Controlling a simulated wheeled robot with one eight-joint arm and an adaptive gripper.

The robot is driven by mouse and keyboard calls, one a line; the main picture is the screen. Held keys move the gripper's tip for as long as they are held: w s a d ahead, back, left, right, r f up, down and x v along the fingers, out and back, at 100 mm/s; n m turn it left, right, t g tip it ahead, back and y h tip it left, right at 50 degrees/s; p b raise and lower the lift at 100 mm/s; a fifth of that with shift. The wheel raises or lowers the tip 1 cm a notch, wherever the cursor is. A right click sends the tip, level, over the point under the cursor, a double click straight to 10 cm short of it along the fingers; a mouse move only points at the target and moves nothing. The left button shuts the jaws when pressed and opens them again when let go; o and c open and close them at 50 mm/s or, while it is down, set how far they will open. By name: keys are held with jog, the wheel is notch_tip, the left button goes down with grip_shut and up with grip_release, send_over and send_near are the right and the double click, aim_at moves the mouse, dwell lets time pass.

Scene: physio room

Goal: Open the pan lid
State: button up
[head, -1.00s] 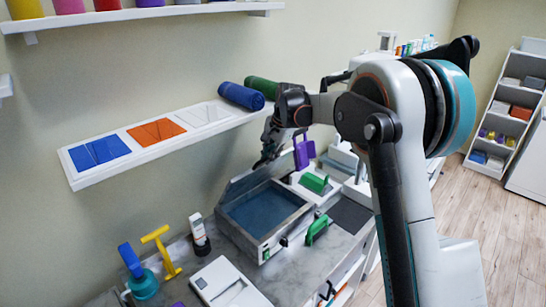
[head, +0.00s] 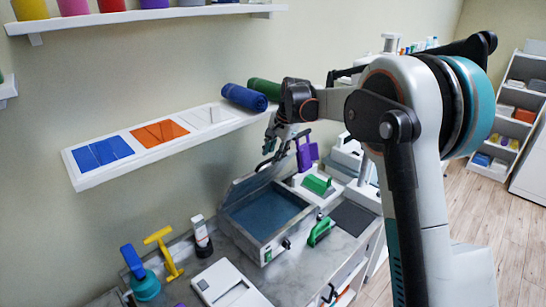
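The pan is a grey rectangular box (head: 281,244) with a blue inside, standing on the counter. Its lid (head: 254,178) is raised at the back, tilted up near the wall, so the blue inside shows. My gripper (head: 268,147) points down above the lid's upper edge near its right end. A small gap seems to lie between them. The fingers are small and dark, and I cannot tell how far apart they are.
A green-handled tool (head: 321,231), a green block (head: 318,184) and a purple item (head: 306,152) are right of the pan. A wall shelf (head: 170,150) runs above the counter (head: 345,240).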

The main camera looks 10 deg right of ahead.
jog(key=v, duration=0.9)
jog(key=shift+s+r, duration=0.2)
jog(key=shift+r, duration=0.15)
jog(key=shift+d, duration=0.1)
jog(key=shift+c, duration=0.6)
jog(key=shift+f, duration=0.2)
jog(key=c, duration=0.5)
jog(key=d+f+m+t+y, duration=0.1)
jog(key=f+m, duration=0.1)
jog(key=s+d+f+m+y+b, duration=0.1)
jog(key=f+m, duration=0.2)
jog(key=s+d+f+m+t+y, duration=0.1)
jog(key=f+m, duration=0.1)
jog(key=shift+s+d+f+t+b, duration=0.2)
jog(key=shift+s+d+t+b, duration=0.1)
jog(key=shift+d+b, duration=0.1)
grip_shut()
jog(key=s+d+f+m+t+y+b, duration=0.1)
jog(key=s+d+m+t, duration=0.1)
jog(key=s+m, duration=0.25)
jog(key=s+d+f+m+t+y, duration=0.1)
jog(key=s+d+f+m+t, duration=0.15)
jog(key=m, duration=0.35)
jog(key=w+a+f+b, duration=0.1)
jog(key=w+a+f, duration=0.1)
jog(key=w+a, duration=0.5)
jog(key=shift+w+a, duration=0.2)
jog(key=shift+w, duration=1.3)
